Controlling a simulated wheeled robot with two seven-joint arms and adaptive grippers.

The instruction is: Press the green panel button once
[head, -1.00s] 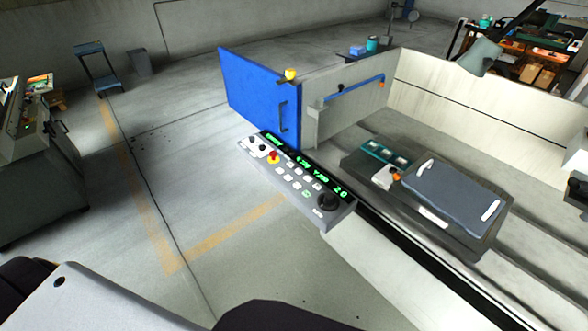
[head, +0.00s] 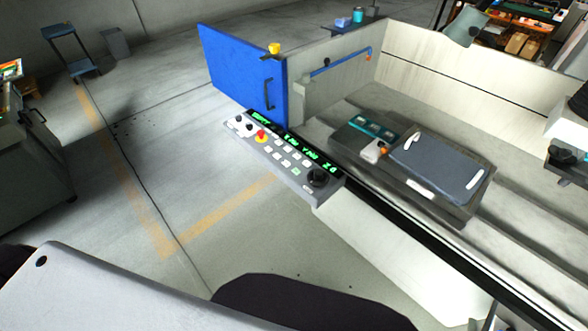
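The control panel (head: 272,153) is a grey slanted box at the front corner of the machine, below the blue door. It carries a display with green digits (head: 301,152), several pale square buttons, a red mushroom button on a yellow ring (head: 262,137) and a black round knob (head: 317,177). A small button with a greenish face (head: 296,171) sits in the lower row, left of the knob. It is too small to tell whether it is pressed or lit. Neither of my grippers shows in the head view, and nothing touches the panel.
The blue door (head: 243,78) stands upright behind the panel, with a yellow-topped lamp (head: 274,49) near it. In the machine, a dark plate with white handles (head: 437,166) lies on the bed. Another machine (head: 38,150) stands at the left. The floor before the panel is clear.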

